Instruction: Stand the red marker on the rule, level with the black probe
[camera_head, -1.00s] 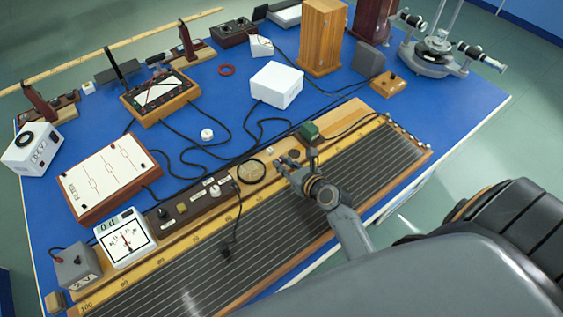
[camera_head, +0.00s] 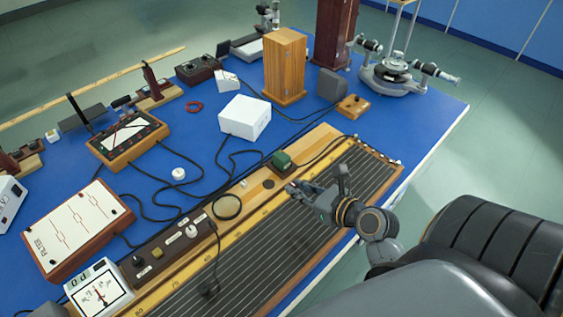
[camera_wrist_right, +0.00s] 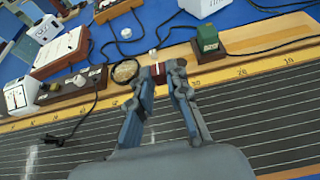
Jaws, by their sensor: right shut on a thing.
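My right gripper (camera_head: 312,190) is over the wire board, near the yellow rule (camera_head: 229,230). In the right wrist view its fingers (camera_wrist_right: 161,74) are shut on a small dark red marker with a white band (camera_wrist_right: 158,70). The marker's lower end is hard to make out, and I cannot tell whether it touches the rule. In the head view the marker is hidden by the gripper. The black probe (camera_head: 209,288) rests on the wires to the left, its cable running up to the switch strip; it also shows in the right wrist view (camera_wrist_right: 54,139). My left gripper is out of view.
Behind the rule stand a green block (camera_head: 282,160), a magnifier ring (camera_head: 227,207) and a switch strip (camera_head: 165,247). A white box (camera_head: 245,117) and a wooden case (camera_head: 285,66) stand farther back. Loose black cables cross the blue table. The rule is clear between gripper and probe.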

